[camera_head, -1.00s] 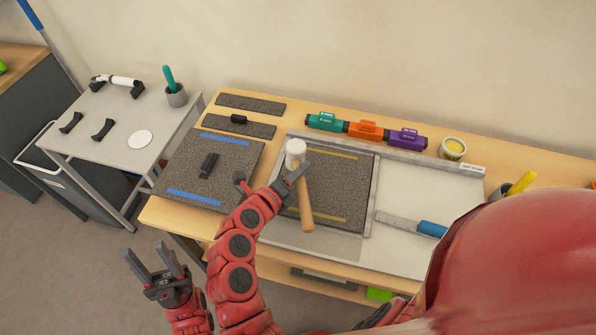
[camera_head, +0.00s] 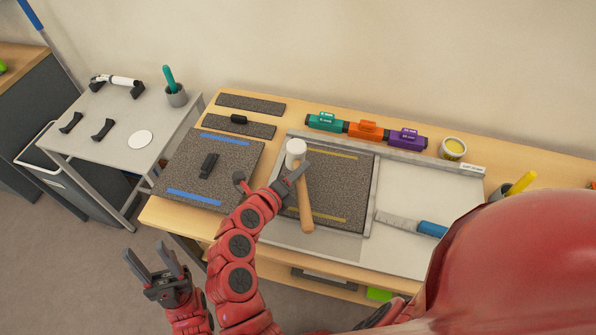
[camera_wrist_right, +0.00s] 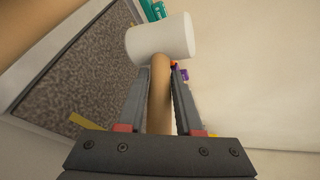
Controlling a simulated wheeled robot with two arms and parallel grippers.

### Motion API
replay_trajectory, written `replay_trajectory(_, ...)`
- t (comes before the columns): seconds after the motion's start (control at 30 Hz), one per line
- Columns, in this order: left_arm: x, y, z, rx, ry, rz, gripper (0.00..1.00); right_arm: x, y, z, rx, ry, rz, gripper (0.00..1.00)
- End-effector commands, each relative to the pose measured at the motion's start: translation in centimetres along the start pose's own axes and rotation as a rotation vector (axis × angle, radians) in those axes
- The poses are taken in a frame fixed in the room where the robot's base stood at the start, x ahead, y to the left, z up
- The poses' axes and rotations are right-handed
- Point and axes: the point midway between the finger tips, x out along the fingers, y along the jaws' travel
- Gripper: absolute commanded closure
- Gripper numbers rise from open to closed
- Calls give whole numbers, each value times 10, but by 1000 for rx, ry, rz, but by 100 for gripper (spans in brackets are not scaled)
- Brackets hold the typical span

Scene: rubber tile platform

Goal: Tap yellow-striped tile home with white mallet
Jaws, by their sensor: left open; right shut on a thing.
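The yellow-striped tile (camera_head: 345,192) is a dark speckled square with a yellow stripe near its far and near edges. It lies in a pale metal-edged frame (camera_head: 370,210), and it also shows in the right wrist view (camera_wrist_right: 78,85). The white mallet (camera_head: 296,147) has a wooden handle; its head appears over the tile's far left corner. I cannot tell whether head and tile touch. My right gripper (camera_head: 290,178) is shut on the mallet's handle, seen between the fingers (camera_wrist_right: 160,95) in the right wrist view. My left gripper (camera_head: 168,262) is open and empty, left of the table's front.
A blue-striped tile (camera_head: 225,160) with a black handle lies to the left. Teal, orange and purple blocks (camera_head: 366,131), a yellow-topped tub (camera_head: 453,149) and a blue-handled trowel (camera_head: 430,229) lie behind and right. A grey side table (camera_head: 105,170) stands left.

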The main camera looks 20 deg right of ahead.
Motion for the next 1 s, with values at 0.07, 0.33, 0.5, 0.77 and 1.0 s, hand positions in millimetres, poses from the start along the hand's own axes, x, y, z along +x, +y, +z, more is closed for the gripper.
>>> replay_trajectory(0.07,0,0,0,0,0,0,50,0,-1,0,1,-1,-2,100)
replay_trajectory(0.33,9,0,-2,0,0,0,50,4,-11,-13,3,3,-1,100)
replay_trajectory(0.5,20,-1,-4,0,0,0,50,11,-26,-37,1,3,-1,100)
replay_trajectory(0.77,36,-2,-6,0,0,0,50,23,-47,-75,-1,5,-1,100)
replay_trajectory(1.0,55,-3,-9,0,0,0,50,34,-69,-109,-3,5,-2,100)
